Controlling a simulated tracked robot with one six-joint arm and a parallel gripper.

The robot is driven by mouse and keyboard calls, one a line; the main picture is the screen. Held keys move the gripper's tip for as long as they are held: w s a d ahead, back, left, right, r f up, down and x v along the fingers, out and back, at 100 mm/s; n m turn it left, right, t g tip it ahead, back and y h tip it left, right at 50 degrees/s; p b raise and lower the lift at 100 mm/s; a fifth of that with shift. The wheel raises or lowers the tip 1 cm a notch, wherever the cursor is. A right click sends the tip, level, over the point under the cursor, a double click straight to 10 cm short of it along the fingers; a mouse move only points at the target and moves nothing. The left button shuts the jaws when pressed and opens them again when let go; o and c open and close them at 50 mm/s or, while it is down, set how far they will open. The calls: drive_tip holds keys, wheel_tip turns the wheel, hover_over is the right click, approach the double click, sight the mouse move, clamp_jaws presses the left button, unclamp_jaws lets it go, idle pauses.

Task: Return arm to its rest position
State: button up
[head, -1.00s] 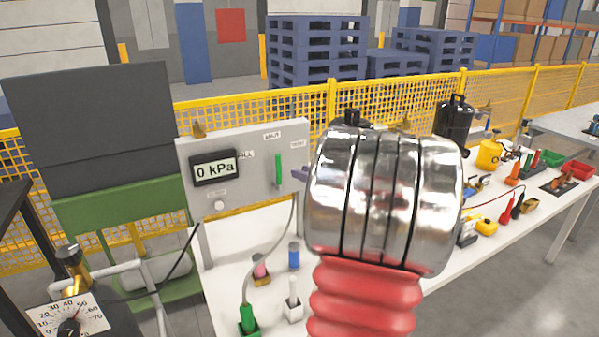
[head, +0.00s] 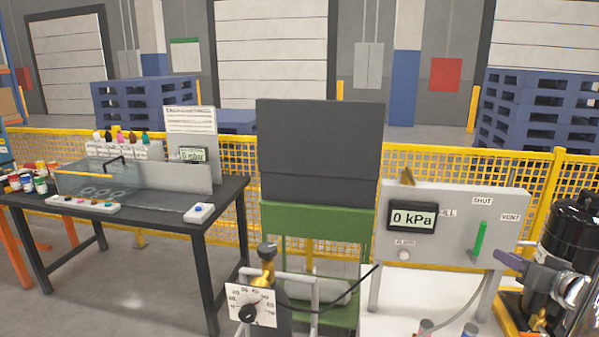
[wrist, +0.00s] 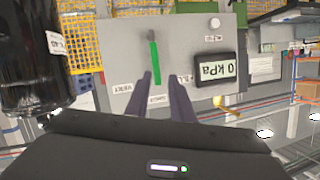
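My gripper (wrist: 161,77) shows in the wrist view as two dark purple fingers with a clear gap between them. The gap is empty at the tips, with the green lever (wrist: 155,63) of the grey panel (wrist: 122,62) seen beyond it. I cannot tell how far the tips are from the lever. In the head view, a purple finger (head: 510,263) shows at the right, beside the panel (head: 450,210) and just right of the lever (head: 480,238). My silver wrist part is behind it. The rest of my arm is mostly out of the head view.
The panel's display (head: 412,217) reads 0 kPa. A black tank (head: 575,232) stands right of my gripper. A dark bench (head: 225,200) with a clear box is left. A yellow mesh fence (head: 420,160) runs behind.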

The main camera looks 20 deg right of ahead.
drive_tip(key=s+a+f+m+g+y, duration=0.25)
drive_tip(key=a+f+g, duration=0.2)
drive_tip(key=a, duration=0.85)
drive_tip(key=s+a+f+m+g+y, duration=0.1)
drive_tip(key=a+f+g+y, duration=0.3)
drive_tip(key=a, duration=0.9)
drive_tip(key=s+a+r+n+h, duration=0.1)
drive_tip(key=s+a+n, duration=0.1)
drive_tip(key=a, duration=0.5)
drive_tip(key=s+a+r+n+h, duration=0.1)
drive_tip(key=s+a+r+n, duration=0.1)
drive_tip(key=a, duration=0.6)
drive_tip(key=s+a+r+n+h, duration=0.1)
drive_tip(key=s+a+n, duration=0.2)
drive_tip(key=a+n, duration=0.2)
drive_tip(key=a, duration=0.3)
drive_tip(key=shift+s+r, duration=0.15)
drive_tip(key=shift+r, duration=0.15)
drive_tip(key=shift+a+n, duration=0.1)
drive_tip(key=shift+n, duration=0.15)
